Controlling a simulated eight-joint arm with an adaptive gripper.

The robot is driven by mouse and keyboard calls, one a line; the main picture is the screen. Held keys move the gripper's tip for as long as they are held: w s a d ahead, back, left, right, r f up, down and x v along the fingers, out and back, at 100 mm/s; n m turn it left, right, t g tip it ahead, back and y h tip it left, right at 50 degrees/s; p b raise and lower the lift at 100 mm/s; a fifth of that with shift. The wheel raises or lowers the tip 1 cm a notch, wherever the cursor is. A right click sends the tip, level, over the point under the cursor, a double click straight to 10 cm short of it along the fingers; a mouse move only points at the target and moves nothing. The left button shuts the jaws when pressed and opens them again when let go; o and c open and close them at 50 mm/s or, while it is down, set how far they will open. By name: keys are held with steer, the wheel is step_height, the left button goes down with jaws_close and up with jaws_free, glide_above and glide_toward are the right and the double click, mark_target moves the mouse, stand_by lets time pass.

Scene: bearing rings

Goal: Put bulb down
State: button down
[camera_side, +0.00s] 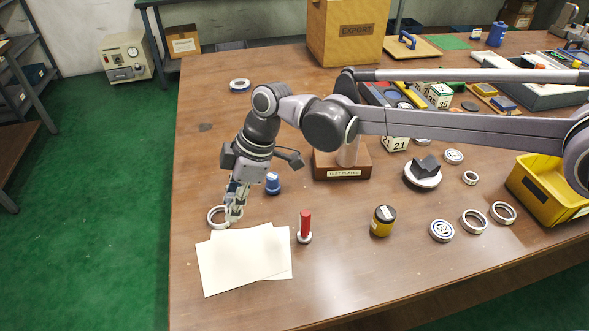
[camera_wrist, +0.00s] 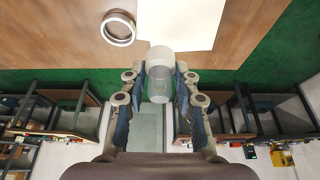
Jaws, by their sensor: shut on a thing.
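My gripper (camera_side: 236,196) points down near the left edge of the table, just above the paper sheets. In the wrist view my gripper (camera_wrist: 158,96) has its two fingers on either side of the bulb (camera_wrist: 160,63), a pale rounded piece. The bulb's wide whitish end faces away from the wrist and its narrower part sits between the fingers. In the side view the bulb is small and mostly merged with the fingers. I cannot tell whether it touches the table.
A bearing ring (camera_side: 216,217) lies beside my gripper; it also shows in the wrist view (camera_wrist: 118,27). White paper sheets (camera_side: 235,262) lie in front. A blue-capped item (camera_side: 272,183) and a red-handled stamp (camera_side: 305,226) stand to the right. A wooden block (camera_side: 342,170) stands further right.

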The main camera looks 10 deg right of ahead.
steer(key=s+d+n, duration=0.1)
steer(key=s+d, duration=0.3)
steer(key=d, duration=0.5)
steer(key=s+d+n, duration=0.1)
steer(key=s+d, duration=0.4)
steer(key=d, duration=0.5)
steer(key=shift+g, duration=0.3)
steer(key=s+a+f, duration=0.1)
steer(key=a+f, duration=0.1)
steer(key=a, duration=0.1)
steer(key=s+a+f, duration=0.1)
steer(key=a+f, duration=0.1)
steer(key=a, duration=0.2)
steer(key=s+a+f, duration=0.1)
steer(key=a+f, duration=0.1)
steer(key=a, duration=0.2)
steer(key=shift+s+f, duration=0.15)
steer(key=shift+f, duration=2)
steer(key=shift+f, duration=0.15)
steer(key=c, duration=1)
jaws_free()
